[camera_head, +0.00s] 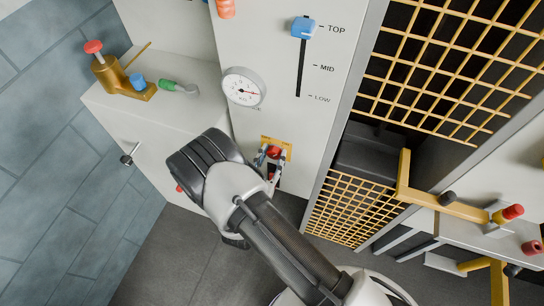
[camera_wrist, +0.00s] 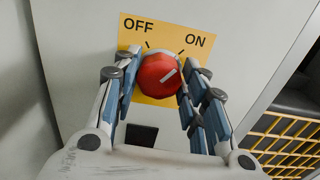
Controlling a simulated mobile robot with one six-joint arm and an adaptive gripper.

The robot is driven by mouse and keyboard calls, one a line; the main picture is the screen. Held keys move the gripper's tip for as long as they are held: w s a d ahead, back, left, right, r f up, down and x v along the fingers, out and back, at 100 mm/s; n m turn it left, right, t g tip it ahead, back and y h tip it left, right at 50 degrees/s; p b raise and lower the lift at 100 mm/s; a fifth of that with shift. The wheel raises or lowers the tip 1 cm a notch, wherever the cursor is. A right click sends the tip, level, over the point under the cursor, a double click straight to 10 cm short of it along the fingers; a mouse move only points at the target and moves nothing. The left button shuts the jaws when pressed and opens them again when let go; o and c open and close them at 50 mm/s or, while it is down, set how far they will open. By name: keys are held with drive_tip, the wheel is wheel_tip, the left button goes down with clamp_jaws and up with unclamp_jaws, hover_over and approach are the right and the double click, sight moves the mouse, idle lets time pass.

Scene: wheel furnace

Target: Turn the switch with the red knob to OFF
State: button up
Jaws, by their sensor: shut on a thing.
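The red knob (camera_wrist: 158,76) sits on a yellow plate (camera_wrist: 190,48) marked OFF at left and ON at right. A pale line on the knob slants up to the right, toward the ON side. My gripper (camera_wrist: 155,92) has a blue-grey finger on each side of the knob and is shut on it. In the head view the red knob (camera_head: 274,152) and the yellow plate (camera_head: 288,150) show low on the white panel, partly covered by my gripper (camera_head: 270,164).
A slider with a blue handle (camera_head: 303,28) and a round gauge (camera_head: 243,88) are above on the panel. A yellow grid door (camera_head: 455,65) stands at right. A yellow bar handle (camera_head: 440,205) juts out there. A cabinet (camera_head: 150,130) at left holds a yellow fixture (camera_head: 118,80) and a green-handled tool (camera_head: 178,87).

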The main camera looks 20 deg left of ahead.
drive_tip(key=n, duration=0.3)
drive_tip(key=shift+n, duration=0.3)
drive_tip(key=n, duration=0.3)
drive_tip(key=shift+a+n+p, duration=0.1)
drive_tip(key=shift+n+p, duration=0.3)
drive_tip(key=n, duration=0.6)
drive_tip(key=shift+n, duration=0.4)
drive_tip(key=o, duration=1)
drive_tip(key=shift+a, duration=0.1)
drive_tip(key=shift+o, duration=0.2)
drive_tip(key=shift+s+f, duration=0.1)
